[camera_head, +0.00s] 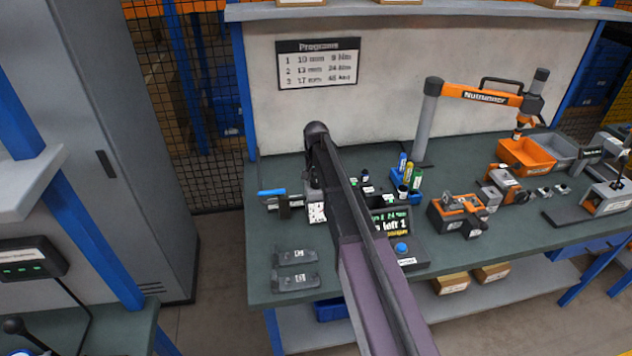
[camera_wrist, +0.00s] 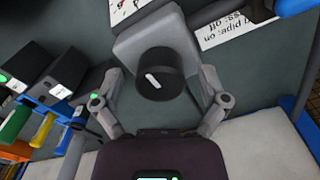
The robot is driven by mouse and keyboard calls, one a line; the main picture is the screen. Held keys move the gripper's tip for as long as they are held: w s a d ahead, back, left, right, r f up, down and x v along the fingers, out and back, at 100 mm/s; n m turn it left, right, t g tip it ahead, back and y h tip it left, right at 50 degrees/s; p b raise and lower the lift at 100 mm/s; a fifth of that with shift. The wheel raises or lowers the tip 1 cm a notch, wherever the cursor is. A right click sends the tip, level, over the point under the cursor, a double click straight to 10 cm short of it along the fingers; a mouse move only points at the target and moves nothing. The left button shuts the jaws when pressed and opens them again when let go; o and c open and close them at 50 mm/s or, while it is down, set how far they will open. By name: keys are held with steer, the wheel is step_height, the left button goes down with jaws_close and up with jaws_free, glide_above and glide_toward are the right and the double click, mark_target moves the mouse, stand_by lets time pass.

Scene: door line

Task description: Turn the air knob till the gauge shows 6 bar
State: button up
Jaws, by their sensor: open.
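The air knob (camera_wrist: 160,75) is black and round with a white mark. In the wrist view it sits on a grey block (camera_wrist: 185,38). My gripper (camera_wrist: 160,103) is open, with one finger on each side of the knob; I cannot tell whether either touches it. In the head view my arm hides the gripper and the knob. A grey unit (camera_head: 312,193) shows just left of my arm on the bench. No readable gauge shows; a white piece with red marks (camera_wrist: 121,9) is cut off at the wrist view's top edge.
A blue handle (camera_head: 271,192) lies left of the grey unit, near a printed label (camera_wrist: 235,30). A display box (camera_head: 391,222) with a blue button stands right of my arm. Two dark grey plates (camera_head: 296,269) lie at the bench's front left. Coloured tools (camera_head: 409,173) stand behind the display.

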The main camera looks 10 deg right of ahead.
mark_target(316, 179)
steer(key=shift+n, duration=0.3)
steer(key=shift+n, duration=2)
steer(key=n, duration=0.8)
steer(key=shift+n, duration=0.4)
steer(key=n, duration=0.4)
steer(key=shift+d, duration=0.1)
step_height(316, 179, up, 14)
steer(key=p, duration=1.4)
steer(key=s+f+m+b, duration=0.4)
steer(key=s+f+b, duration=0.1)
steer(key=s, duration=0.5)
steer(key=s+f+m+b, duration=0.4)
steer(key=s+f+b, duration=0.1)
steer(key=s, duration=0.5)
steer(key=s+f+m+b, duration=0.4)
steer(key=s+f+b, duration=0.1)
steer(key=s, duration=0.5)
steer(key=shift+s+a+f, duration=0.15)
steer(key=shift+a+f, duration=0.05)
